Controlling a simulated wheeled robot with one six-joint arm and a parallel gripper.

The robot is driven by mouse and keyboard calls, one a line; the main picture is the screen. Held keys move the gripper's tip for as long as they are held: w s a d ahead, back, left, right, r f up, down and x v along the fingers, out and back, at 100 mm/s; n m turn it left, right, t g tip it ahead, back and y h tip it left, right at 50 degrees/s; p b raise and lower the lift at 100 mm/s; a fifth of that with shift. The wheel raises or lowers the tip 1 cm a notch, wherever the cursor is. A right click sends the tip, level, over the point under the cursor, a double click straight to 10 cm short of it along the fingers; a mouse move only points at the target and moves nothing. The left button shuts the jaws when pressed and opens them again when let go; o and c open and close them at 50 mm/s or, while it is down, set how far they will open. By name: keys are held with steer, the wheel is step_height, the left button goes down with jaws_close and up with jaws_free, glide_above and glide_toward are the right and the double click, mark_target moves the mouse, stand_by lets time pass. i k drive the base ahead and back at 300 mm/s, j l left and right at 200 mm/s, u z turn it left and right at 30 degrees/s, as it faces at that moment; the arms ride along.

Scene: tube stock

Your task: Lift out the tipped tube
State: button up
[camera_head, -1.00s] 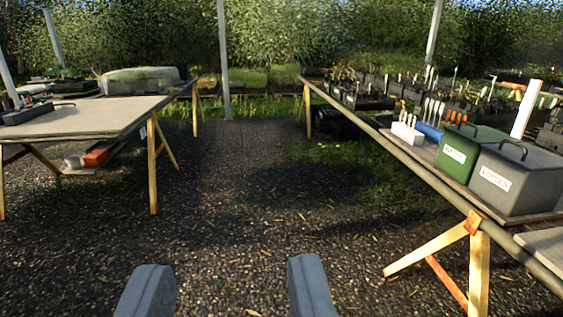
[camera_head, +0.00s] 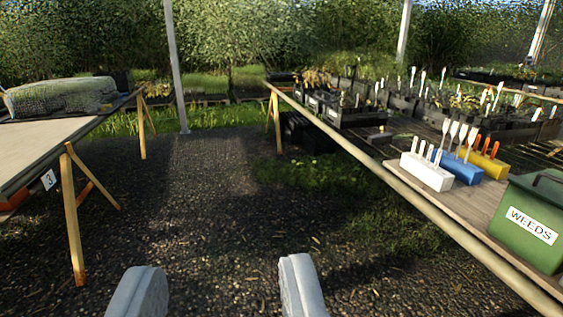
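My gripper (camera_head: 220,266) is open and empty, its two grey fingers wide apart at the bottom of the view over the gravel. Black trays of tube plants (camera_head: 355,112) stand on the right-hand bench, well ahead and to the right of the gripper. I cannot make out which tube is tipped. A small dark object (camera_head: 380,137) lies low on the bench in front of the trays; I cannot tell what it is.
The right bench (camera_head: 410,190) holds a white block (camera_head: 426,172), a blue block (camera_head: 460,167) and a yellow block (camera_head: 487,163) with upright tools, and a green WEEDS bin (camera_head: 535,220). A left table (camera_head: 50,140) stands on trestles. The gravel aisle (camera_head: 200,200) between is clear.

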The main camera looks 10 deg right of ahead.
mark_target(386, 137)
steer(key=i+z, duration=0.2)
steer(key=i, duration=1.45)
steer(key=i+z, duration=0.3)
steer(key=i, duration=0.15)
steer(key=i+j+z, duration=0.1)
steer(key=i+z, duration=0.2)
steer(key=i, duration=0.2)
steer(key=i+j+z, duration=0.15)
steer(key=i+z, duration=0.15)
steer(key=i, duration=0.15)
steer(key=i+l+u, duration=0.1)
steer(key=i, duration=0.35)
